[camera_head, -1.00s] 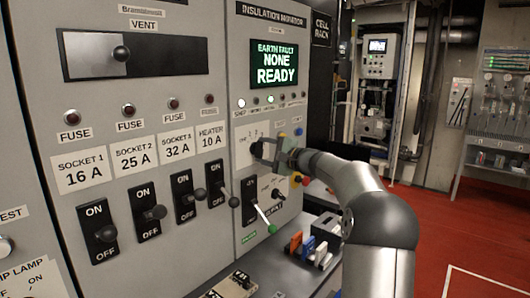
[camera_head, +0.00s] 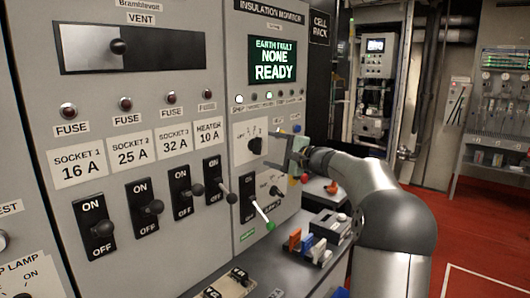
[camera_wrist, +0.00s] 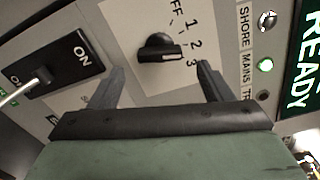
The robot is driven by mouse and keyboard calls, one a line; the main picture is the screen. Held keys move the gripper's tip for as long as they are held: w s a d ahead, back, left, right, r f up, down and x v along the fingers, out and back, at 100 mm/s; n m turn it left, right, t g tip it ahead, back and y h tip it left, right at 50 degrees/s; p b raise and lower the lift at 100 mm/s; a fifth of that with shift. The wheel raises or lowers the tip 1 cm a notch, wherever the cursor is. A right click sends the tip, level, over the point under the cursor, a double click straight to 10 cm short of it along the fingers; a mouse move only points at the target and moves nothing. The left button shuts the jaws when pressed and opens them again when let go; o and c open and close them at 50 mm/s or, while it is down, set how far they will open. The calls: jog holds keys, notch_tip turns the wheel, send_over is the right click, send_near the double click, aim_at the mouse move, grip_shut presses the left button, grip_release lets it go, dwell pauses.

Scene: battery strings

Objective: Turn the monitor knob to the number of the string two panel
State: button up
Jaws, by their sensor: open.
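The black monitor knob (camera_head: 255,146) sits on a white plate below the insulation monitor screen (camera_head: 272,61), which reads "EARTH FAULT NONE READY". In the wrist view, the knob (camera_wrist: 158,47) has a scale of OFF, 1, 2, 3. Its white mark faces the 2 and 3 side; I cannot tell which number exactly. My gripper (camera_head: 288,146) is open and empty, to the right of the knob and clear of it. In the wrist view, my gripper's two fingers (camera_wrist: 160,72) reach toward the plate, one to either side below the knob. No panel labelled string two is readable.
Black ON/OFF switches (camera_head: 145,207) line the panel's left. A bench (camera_head: 285,266) with coloured-handled items lies below. The red floor at right is clear.

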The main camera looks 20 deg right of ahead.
jog(key=b+v, duration=0.2)
jog(key=v, duration=1.1)
jog(key=shift+b, duration=0.3)
jog(key=shift+d, duration=0.1)
jog(key=s+a+f+n+g, duration=0.45)
jog(key=a+f, duration=0.35)
jog(key=a, duration=0.5)
jog(key=s+a+f+n+g, duration=0.3)
jog(key=s+a+f+g, duration=0.25)
jog(key=a+f, duration=0.55)
jog(key=s+a+f+n+g+h, duration=0.2)
jog(key=s+f+n, duration=0.1)
jog(key=s, duration=0.4)
jog(key=s+a+f+n+g+h+p, duration=0.1)
jog(key=s+a+f+n+g+h, duration=0.1)
jog(key=s, duration=0.5)
jog(key=s+a+f+n+g+h, duration=0.2)
jog(key=s+f+n+h, duration=0.1)
jog(key=s, duration=0.4)
notch_tip(320, 180, down, 3)
jog(key=shift+s+r+n+p, duration=0.15)
jog(key=shift+r+n+p, duration=0.15)
jog(key=shift+n, duration=0.15)
